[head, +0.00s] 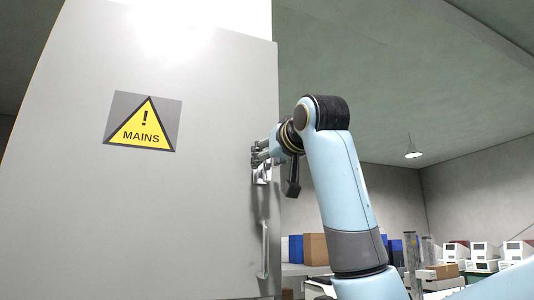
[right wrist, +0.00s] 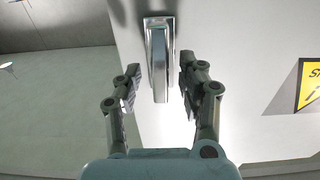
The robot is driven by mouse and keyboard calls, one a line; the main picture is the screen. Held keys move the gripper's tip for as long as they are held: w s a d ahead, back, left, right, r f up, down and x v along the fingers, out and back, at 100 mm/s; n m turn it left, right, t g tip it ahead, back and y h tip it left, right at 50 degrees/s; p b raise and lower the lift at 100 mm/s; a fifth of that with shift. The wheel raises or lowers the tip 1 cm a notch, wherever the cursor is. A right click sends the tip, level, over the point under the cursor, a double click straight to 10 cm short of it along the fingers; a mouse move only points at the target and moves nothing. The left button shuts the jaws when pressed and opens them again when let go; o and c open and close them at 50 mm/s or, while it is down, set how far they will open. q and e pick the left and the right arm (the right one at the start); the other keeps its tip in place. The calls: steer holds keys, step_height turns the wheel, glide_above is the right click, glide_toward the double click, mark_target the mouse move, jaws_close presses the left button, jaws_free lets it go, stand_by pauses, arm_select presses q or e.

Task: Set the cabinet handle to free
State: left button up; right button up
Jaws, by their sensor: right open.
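The grey cabinet (head: 190,220) fills the left of the head view, its door face towards me. A silver cabinet handle (head: 261,174) sits near the door's right edge, partly hidden by my right gripper (head: 262,154). In the right wrist view the handle (right wrist: 159,65) is a shiny lever on a rectangular plate, in line with the picture's vertical. My right gripper (right wrist: 160,82) is open, with one finger on each side of the lever. Gaps show on both sides, so the fingers look apart from it. My left gripper is not in view.
A yellow MAINS warning sign (head: 145,126) is on the door. A long vertical bar (head: 265,250) stands out below the handle. Blue and brown boxes (head: 315,248) and white machines (head: 483,251) stand on benches behind, at right.

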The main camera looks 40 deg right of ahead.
steer(key=shift+w+d, duration=0.1)
steer(key=shift+w, duration=0.5)
jaws_close()
